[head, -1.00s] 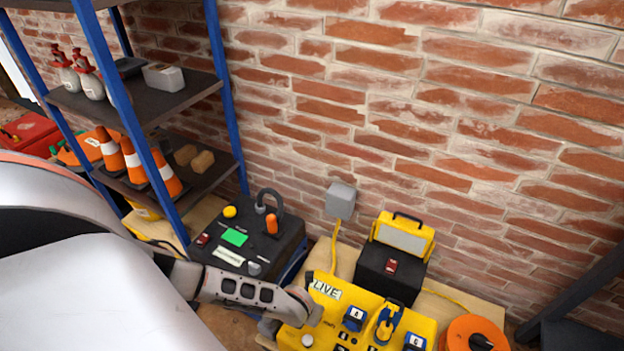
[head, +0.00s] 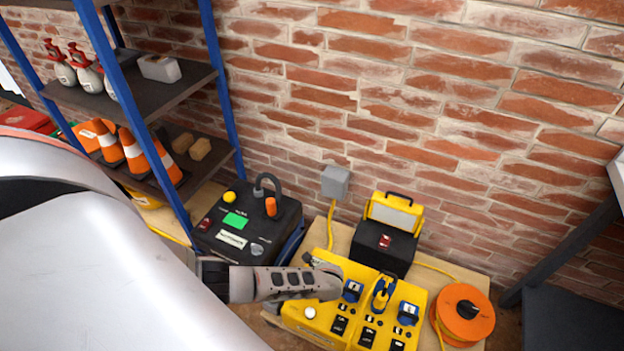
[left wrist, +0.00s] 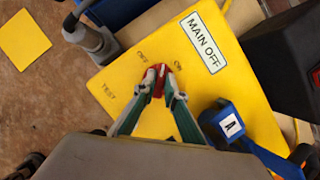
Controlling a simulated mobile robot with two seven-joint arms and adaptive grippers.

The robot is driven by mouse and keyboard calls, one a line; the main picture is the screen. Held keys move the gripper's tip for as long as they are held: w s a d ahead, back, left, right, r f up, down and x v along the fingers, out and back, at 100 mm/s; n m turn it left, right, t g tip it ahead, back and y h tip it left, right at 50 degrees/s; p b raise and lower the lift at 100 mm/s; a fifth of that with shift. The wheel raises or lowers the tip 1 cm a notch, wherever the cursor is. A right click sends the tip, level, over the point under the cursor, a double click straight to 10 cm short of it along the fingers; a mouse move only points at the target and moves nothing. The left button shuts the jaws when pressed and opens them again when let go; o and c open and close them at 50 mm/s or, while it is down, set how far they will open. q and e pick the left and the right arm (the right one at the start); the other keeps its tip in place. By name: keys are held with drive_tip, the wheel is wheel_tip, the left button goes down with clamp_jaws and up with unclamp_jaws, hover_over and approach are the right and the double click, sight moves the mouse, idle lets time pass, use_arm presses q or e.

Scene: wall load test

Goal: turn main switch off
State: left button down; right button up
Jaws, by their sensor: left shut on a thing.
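The yellow control box (head: 322,328) stands on the wooden bench below the brick wall. Its top also shows in the left wrist view (left wrist: 250,100). The red main switch (left wrist: 160,72) sits among printed OFF, ON and TEST labels. A white sign (left wrist: 203,43) on the box reads MAIN OFF. My left gripper (left wrist: 157,84) is shut on the red switch, one finger on each side. The switch's exact angle is hard to tell between the fingertips. In the head view my left wrist covers the switch and the sign. My right gripper is out of view.
A black box (head: 385,245) with a yellow lamp stands behind. An orange cable reel (head: 462,330) is at right, a black tester (head: 268,215) at left. Blue-post shelving (head: 225,90) rises at left.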

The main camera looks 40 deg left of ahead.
use_arm(q)
drive_tip(key=n+g, duration=0.1)
drive_tip(key=n, duration=0.2)
drive_tip(key=shift+d, duration=0.2)
drive_tip(key=n+g, duration=0.1)
drive_tip(key=n, duration=0.3)
drive_tip(key=shift+f+g+y+b, duration=0.2)
drive_tip(key=shift+g+y+b, duration=0.1)
drive_tip(key=shift+g, duration=0.1)
drive_tip(key=shift+w+n+g, duration=0.1)
drive_tip(key=shift+n+g, duration=0.2)
drive_tip(key=shift+n, duration=0.5)
drive_tip(key=shift+n+b, duration=0.3)
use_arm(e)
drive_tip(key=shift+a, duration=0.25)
use_arm(q)
drive_tip(key=shift+r, duration=0.1)
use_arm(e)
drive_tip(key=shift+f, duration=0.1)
use_arm(q)
drive_tip(key=shift+a, duration=0.1)
drive_tip(key=c, duration=2.1)
unclamp_jaws()
drive_tip(key=shift+w, duration=0.1)
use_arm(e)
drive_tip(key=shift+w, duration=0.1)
